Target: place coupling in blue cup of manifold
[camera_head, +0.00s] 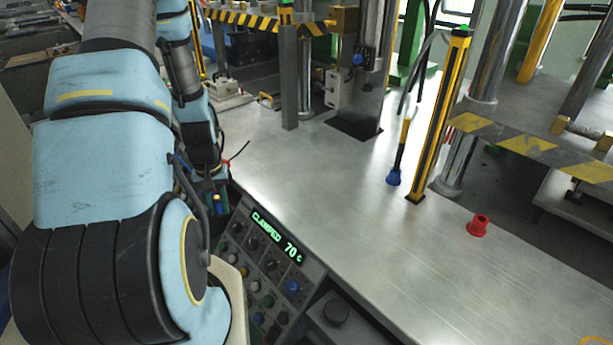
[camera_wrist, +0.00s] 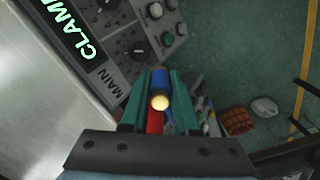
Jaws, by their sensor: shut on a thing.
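My gripper (camera_wrist: 160,76) has its green fingers closed around a small coupling (camera_wrist: 159,84). The coupling looks blue with a pale yellow round end, and a red part shows below it between the fingers. In the head view my gripper (camera_head: 219,203) is beside the control panel, left of the bench; the coupling is hard to make out there. A blue cup-shaped end (camera_head: 393,177) sits at the bottom of a dark hose with a yellow sleeve, over the bench. I cannot tell whether this is the manifold's blue cup. My gripper is well apart from it.
The control panel (camera_head: 265,262) has knobs, buttons and a lit display reading CLAMPED 70 c. A red cup (camera_head: 478,226) stands on the metal bench (camera_head: 390,255). A yellow-black post (camera_head: 440,115) and metal columns rise from the bench. Its middle is clear.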

